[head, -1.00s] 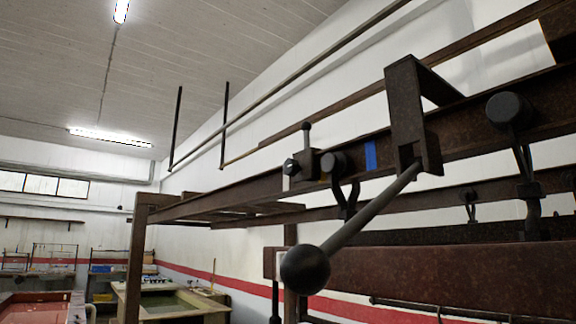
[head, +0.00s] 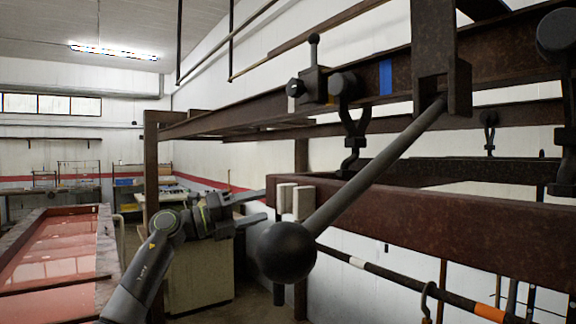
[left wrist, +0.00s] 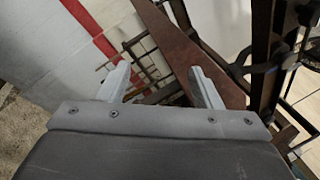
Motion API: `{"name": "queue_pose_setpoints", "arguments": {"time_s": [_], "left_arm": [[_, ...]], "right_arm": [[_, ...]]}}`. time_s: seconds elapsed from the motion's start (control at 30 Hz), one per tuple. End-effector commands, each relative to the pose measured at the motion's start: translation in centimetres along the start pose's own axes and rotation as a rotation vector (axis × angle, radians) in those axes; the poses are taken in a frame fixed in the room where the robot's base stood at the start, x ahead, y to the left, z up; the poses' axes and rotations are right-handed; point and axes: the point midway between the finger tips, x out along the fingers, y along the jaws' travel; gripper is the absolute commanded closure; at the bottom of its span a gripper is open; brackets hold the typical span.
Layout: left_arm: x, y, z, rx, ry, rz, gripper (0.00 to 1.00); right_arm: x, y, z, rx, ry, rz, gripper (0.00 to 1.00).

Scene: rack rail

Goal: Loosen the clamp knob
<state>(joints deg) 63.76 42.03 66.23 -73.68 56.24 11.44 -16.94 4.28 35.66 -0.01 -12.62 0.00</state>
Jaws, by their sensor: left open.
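A small clamp block (head: 315,86) sits on the rusty rail (head: 230,120). It has a dark knob (head: 296,87) on its left side and a short ball-topped handle (head: 314,46) standing up. My left gripper (head: 294,200) is below and apart from the clamp. Its two pale fingertips show in front of the left end of a lower beam. In the left wrist view the left gripper (left wrist: 160,82) has its fingers wide apart, with nothing held between them. The knob cannot be made out in that view. My right gripper is not in view.
A long lever with a big black ball (head: 287,250) slants down from a bracket (head: 434,45), close to the left gripper. Hooks hang from the rail, which carries blue tape (head: 386,77). The lower beam (head: 430,225) is beside my fingers. A red-topped tank (head: 60,250) stands left.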

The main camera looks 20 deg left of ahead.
Motion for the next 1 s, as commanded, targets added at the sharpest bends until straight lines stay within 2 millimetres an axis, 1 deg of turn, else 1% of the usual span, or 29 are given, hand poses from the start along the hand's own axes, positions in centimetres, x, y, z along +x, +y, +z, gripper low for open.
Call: {"name": "queue_pose_setpoints", "arguments": {"time_s": [0.03, 0.07, 0.1, 0.17, 0.2, 0.3, 0.4, 0.5, 0.53, 0.6, 0.67, 0.77, 1.0], "left_arm": [[0.0, -5.5, 1.6, 0.126, 0.030, 0.017, 0.41], [-0.1, -8.1, 2.2, 0.192, 0.047, 0.034, 0.41], [-0.5, -11.2, 2.9, 0.275, 0.060, 0.061, 0.41], [-1.2, -15.5, 3.8, 0.387, 0.072, 0.104, 0.41], [-1.9, -18.1, 4.3, 0.454, 0.073, 0.135, 0.41], [-3.6, -23.3, 5.3, 0.585, 0.059, 0.207, 0.41], [-5.2, -26.8, 6.0, 0.668, 0.037, 0.264, 0.41], [-6.2, -28.7, 6.3, 0.713, 0.021, 0.299, 0.41], [-6.3, -29.1, 6.3, 0.720, 0.018, 0.304, 0.41], [-6.2, -29.4, 6.5, 0.729, 0.014, 0.313, 0.41], [-5.8, -29.3, 6.5, 0.730, 0.015, 0.314, 0.41], [-4.3, -29.0, 6.7, 0.728, 0.017, 0.313, 0.41], [0.6, -27.7, 7.3, 0.725, 0.017, 0.311, 0.41]], "right_arm": [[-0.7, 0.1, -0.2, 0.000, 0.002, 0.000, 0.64], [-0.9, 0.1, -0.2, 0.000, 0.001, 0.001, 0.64], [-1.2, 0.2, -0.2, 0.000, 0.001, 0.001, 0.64], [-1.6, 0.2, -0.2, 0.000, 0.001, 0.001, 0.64], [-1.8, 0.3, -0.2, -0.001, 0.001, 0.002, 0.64], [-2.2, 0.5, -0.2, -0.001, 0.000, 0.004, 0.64], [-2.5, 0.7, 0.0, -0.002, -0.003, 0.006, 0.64], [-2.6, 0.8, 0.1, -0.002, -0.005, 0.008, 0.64], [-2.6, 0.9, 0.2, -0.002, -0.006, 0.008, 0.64], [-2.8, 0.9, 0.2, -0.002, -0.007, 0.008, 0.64], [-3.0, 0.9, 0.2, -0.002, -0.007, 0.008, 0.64], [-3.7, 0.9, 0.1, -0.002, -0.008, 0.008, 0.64], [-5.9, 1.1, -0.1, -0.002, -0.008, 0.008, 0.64]]}}
